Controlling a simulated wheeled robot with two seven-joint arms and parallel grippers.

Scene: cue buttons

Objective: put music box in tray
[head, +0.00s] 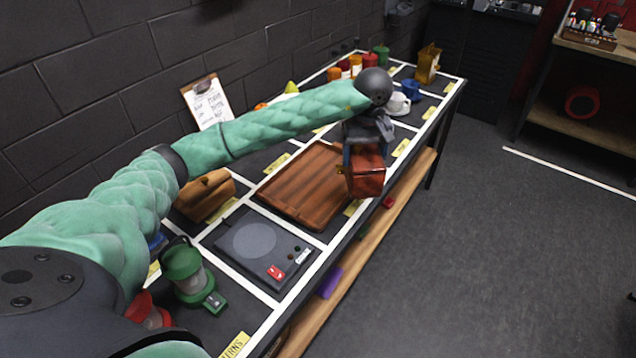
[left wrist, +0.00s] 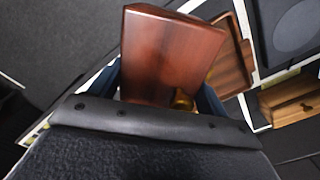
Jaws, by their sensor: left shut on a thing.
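The music box (head: 365,172) is a reddish-brown wooden box with a small brass-coloured part on its side. My left gripper (head: 364,150) is shut on it and holds it above the front right edge of the wooden tray, at the front of the table. In the left wrist view the music box (left wrist: 168,55) fills the space between the fingers, with the brass knob (left wrist: 183,100) close to the palm. The wooden tray (head: 290,190) is flat, brown and empty where it shows; it also shows in the left wrist view (left wrist: 232,70). My right gripper is not seen.
A dark device with a round plate (head: 250,243) lies in front of the tray. A green lantern (head: 188,273) and a wooden box (head: 205,195) stand at left. A white cup (head: 398,103), a blue item (head: 411,89) and several coloured jars stand beyond. A lower shelf (head: 335,270) runs below.

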